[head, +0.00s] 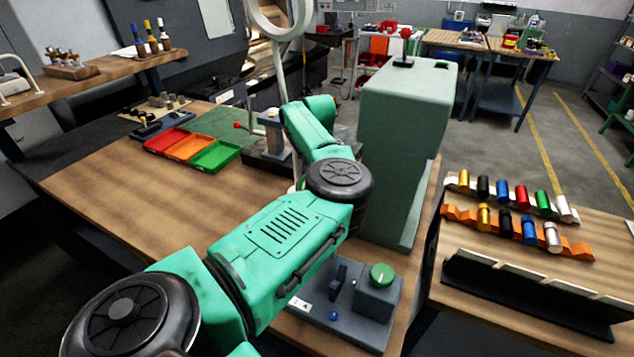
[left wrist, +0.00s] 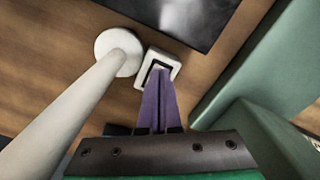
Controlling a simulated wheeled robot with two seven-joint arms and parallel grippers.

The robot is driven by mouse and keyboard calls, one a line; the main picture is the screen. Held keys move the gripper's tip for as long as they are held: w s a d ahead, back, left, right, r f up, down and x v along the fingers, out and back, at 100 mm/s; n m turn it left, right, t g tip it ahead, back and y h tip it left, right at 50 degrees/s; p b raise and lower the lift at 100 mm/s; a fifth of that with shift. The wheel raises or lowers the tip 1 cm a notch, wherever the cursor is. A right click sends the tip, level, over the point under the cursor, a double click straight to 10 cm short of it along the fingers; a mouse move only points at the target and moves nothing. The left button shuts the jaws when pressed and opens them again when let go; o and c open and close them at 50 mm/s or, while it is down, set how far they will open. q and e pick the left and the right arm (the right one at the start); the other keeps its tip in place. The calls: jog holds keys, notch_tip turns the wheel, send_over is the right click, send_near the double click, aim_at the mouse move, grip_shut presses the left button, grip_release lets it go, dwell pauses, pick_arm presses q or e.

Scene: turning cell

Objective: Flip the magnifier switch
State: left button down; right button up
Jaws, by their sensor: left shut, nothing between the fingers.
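The magnifier shows in the head view as a pale ring (head: 279,14) on a thin pole that runs down behind my left arm. In the left wrist view its white pole (left wrist: 75,112) ends in a round base (left wrist: 117,48) on the wooden table. Beside the base sits a small white switch housing with a dark inner frame (left wrist: 174,69). My left gripper (left wrist: 158,78) is shut and empty, its purple fingertips over the switch and overlapping its near part. I cannot tell whether they touch it. The rocker is mostly hidden. The head view hides these fingers; my right gripper is not in view.
A large grey-green machine housing (head: 408,110) stands right of my left arm. A control box with a green knob (head: 381,274) is near the front edge. Red, orange and green trays (head: 190,147) lie at left. A dark plate (left wrist: 183,16) lies beyond the switch.

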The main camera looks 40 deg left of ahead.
pick_arm(q)
jog(key=shift+f, duration=0.2)
jog(key=shift+s+r, duration=0.1)
jog(key=shift+r+p, duration=0.3)
jog(key=shift+r, duration=0.3)
jog(key=shift+r+p, duration=1.2)
jog(key=shift+r, duration=1.65)
